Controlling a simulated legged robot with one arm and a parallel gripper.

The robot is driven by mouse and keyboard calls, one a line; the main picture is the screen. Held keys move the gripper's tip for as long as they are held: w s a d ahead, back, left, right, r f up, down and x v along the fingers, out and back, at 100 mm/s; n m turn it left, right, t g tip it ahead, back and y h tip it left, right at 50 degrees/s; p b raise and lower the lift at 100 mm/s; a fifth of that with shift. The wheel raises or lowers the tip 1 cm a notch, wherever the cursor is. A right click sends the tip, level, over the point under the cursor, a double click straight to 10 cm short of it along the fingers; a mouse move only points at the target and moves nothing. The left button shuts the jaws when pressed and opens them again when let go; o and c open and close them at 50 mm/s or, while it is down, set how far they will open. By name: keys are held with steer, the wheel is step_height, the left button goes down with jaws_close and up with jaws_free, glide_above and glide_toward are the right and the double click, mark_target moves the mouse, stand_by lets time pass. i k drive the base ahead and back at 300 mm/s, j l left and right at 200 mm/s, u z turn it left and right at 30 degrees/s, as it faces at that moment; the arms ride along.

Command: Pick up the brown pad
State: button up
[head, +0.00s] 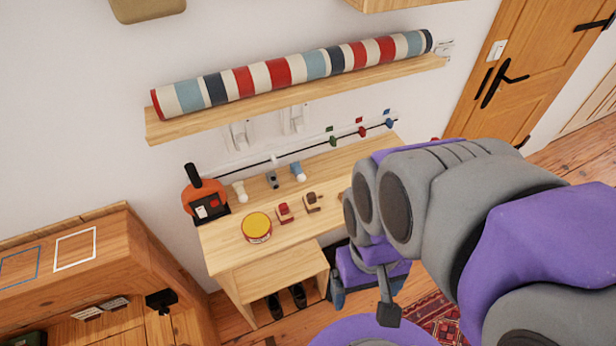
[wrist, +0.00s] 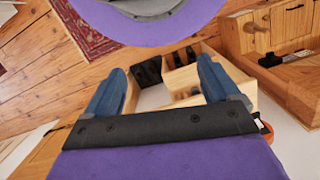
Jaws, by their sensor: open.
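A small brown item (head: 312,202), which looks like the brown pad, lies on the wooden desk (head: 285,245), right of a similar red item (head: 284,212). My gripper (head: 362,290) hangs low at the right end of the desk, below and right of the brown item and apart from it. In the wrist view its two blue fingers (wrist: 160,85) are spread wide with nothing held between them. I cannot make out the brown item in the wrist view. My arm covers the right part of the desk in the head view.
A yellow-topped round tin (head: 257,227) stands left of the small items. An orange device (head: 204,200) is at the desk's left end. Several small lamps or figures line the back. A striped roll (head: 290,72) lies on the wall shelf above. Black shoes (head: 286,300) sit under the desk.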

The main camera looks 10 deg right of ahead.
mark_target(311, 204)
steer(key=l+u, duration=0.2)
steer(key=u, duration=0.25)
steer(key=l+u, duration=0.2)
steer(key=u, duration=0.25)
steer(key=l+u, duration=0.25)
steer(key=u, duration=0.2)
steer(key=l+u, duration=0.2)
steer(key=u, duration=0.25)
steer(key=k+l+u, duration=0.1)
steer(key=l, duration=0.3)
steer(key=k+l+u, duration=0.1)
steer(key=k+l, duration=0.25)
steer(key=k+l+u, duration=0.15)
steer(key=l, duration=0.2)
steer(key=k, duration=0.05)
